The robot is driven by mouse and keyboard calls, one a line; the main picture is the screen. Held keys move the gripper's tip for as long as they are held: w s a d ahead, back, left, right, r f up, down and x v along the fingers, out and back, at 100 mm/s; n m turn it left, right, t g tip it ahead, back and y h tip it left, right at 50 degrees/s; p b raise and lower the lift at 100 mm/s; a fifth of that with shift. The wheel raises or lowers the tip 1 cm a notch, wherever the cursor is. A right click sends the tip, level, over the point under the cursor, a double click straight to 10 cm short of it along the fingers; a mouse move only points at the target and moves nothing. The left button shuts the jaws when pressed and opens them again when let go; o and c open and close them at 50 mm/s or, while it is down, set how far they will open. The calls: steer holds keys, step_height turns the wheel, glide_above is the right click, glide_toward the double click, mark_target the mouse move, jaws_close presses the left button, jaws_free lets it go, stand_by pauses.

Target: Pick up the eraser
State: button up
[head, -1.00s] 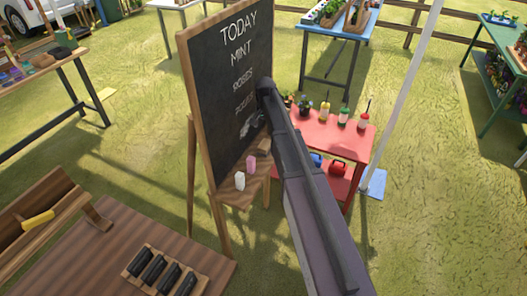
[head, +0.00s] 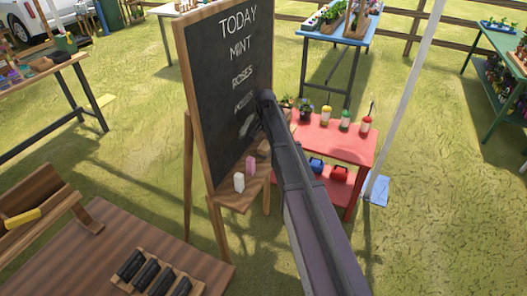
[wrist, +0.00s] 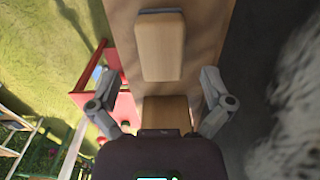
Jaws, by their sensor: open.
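The fingertips are just nearer the camera than the eraser, one to each side, with nothing held. Another tan wooden piece (wrist: 165,112) shows between the fingers; I cannot tell what it is. In the head view my arm largely hides the gripper and the eraser.
The chalkboard (head: 222,85) rises beside the ledge, with a pale smear close by in the wrist view. A white piece (head: 239,183) and a pink piece (head: 251,166) stand on the ledge. A red table (head: 350,146) with bottles and pots is behind my arm.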

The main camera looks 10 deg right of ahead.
mark_target(265, 145)
steer(key=shift+f, duration=0.1)
steer(key=shift+w+f+b, duration=0.1)
steer(key=shift+f+b, duration=2.4)
steer(key=shift+b, duration=0.1)
steer(key=c, duration=1.2)
